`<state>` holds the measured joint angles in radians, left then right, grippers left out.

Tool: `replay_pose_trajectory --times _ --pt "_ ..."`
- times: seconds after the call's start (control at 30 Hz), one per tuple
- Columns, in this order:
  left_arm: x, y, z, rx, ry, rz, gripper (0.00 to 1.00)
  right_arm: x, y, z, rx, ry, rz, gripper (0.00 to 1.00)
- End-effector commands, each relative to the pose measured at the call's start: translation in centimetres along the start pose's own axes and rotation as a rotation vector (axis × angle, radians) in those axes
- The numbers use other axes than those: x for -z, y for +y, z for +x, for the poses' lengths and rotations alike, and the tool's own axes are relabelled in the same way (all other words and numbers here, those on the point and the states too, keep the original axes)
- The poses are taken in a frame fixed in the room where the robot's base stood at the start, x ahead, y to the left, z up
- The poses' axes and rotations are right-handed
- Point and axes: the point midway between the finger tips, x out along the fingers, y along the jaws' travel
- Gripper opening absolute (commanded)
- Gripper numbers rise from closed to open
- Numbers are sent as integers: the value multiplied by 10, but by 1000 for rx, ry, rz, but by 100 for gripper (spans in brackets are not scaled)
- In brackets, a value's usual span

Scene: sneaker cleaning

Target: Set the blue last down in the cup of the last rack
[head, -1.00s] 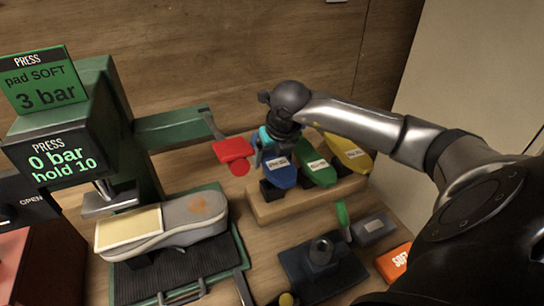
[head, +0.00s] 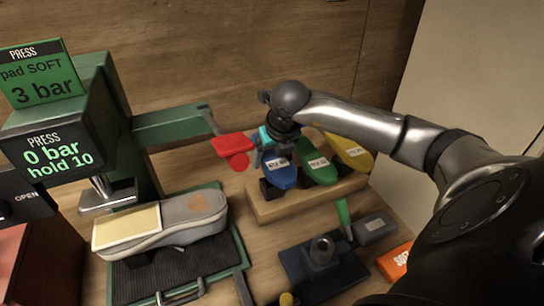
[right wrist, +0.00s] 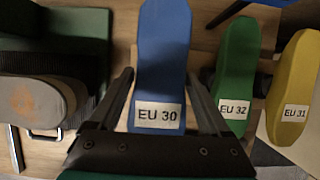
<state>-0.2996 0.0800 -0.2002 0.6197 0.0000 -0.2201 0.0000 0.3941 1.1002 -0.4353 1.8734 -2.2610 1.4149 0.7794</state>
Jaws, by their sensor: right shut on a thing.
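The blue last (head: 280,174), labelled EU 30 in the right wrist view (right wrist: 163,60), is at the left end of the wooden last rack (head: 300,205). My right gripper (head: 270,155) comes down behind it and is shut on it. In the right wrist view the gripper's fingers (right wrist: 161,80) lie on either side of the blue last. A dark cup (head: 270,189) of the rack shows just under the blue last; I cannot tell whether the last rests in it. My left gripper is not in view.
A green last (head: 317,168) and a yellow last (head: 350,152) stand on the rack to the right. A red piece (head: 233,145) is close on the left. A grey sneaker (head: 185,220) lies under the green press (head: 100,120). A dark stand (head: 322,265) is in front.

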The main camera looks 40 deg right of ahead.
Motion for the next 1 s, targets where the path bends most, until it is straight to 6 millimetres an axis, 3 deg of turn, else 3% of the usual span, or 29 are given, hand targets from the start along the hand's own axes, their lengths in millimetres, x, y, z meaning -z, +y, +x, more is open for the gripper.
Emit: replay_pose_trajectory --times 1.0 --pt "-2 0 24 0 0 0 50 9 0 23 0 -3 1 32"
